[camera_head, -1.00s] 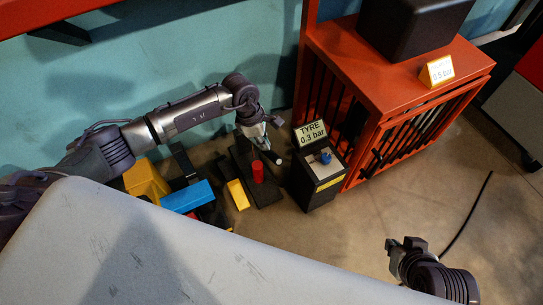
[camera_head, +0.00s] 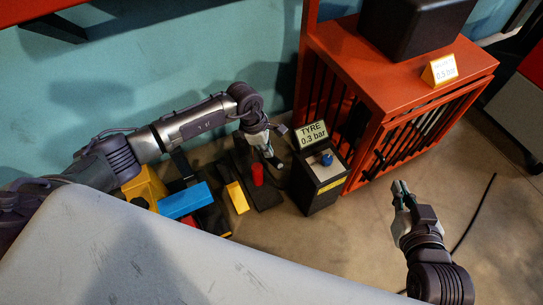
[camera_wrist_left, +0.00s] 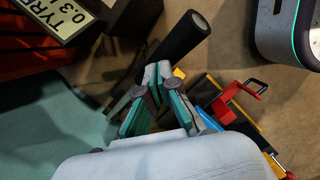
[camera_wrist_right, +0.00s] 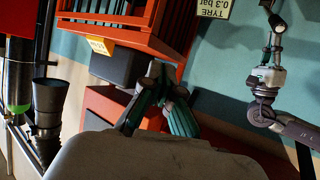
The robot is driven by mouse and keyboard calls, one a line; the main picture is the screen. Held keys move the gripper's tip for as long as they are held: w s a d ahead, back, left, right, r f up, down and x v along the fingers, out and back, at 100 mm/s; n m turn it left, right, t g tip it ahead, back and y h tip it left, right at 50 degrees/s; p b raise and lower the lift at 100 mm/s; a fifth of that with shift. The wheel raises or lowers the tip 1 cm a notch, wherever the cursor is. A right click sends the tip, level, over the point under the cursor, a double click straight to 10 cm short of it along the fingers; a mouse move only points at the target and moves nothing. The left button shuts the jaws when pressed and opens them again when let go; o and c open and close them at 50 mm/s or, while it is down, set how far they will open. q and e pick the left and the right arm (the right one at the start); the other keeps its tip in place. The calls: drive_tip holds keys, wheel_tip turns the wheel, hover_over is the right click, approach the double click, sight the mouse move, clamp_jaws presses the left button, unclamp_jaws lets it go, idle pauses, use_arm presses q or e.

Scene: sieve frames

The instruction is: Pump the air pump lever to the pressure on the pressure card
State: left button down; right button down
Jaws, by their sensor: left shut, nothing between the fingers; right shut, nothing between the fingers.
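The pressure card (camera_head: 440,70) reads 0.5 bar and stands on the orange-red cabinet. The tyre display (camera_head: 312,135) reads 0.3 bar, on a black box with a blue knob (camera_head: 327,159). The pump's black lever (camera_wrist_left: 178,40) shows as a thick bar with a grey end cap in the left wrist view. My left gripper (camera_head: 270,155) is shut and empty, right by the lever; its fingertips also show in the left wrist view (camera_wrist_left: 160,72), overlapping the bar's lower end. Contact cannot be told.
A red cylinder (camera_head: 257,174) stands on a black base left of the tyre box. Yellow and blue blocks (camera_head: 184,200) lie farther left. The orange-red cabinet (camera_head: 400,95) bears a dark box. A black cable (camera_head: 478,215) lies on otherwise open floor at right.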

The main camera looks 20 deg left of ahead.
sight(267, 159)
use_arm(q)
drive_tip(key=shift+f, duration=0.1)
idle(0.3)
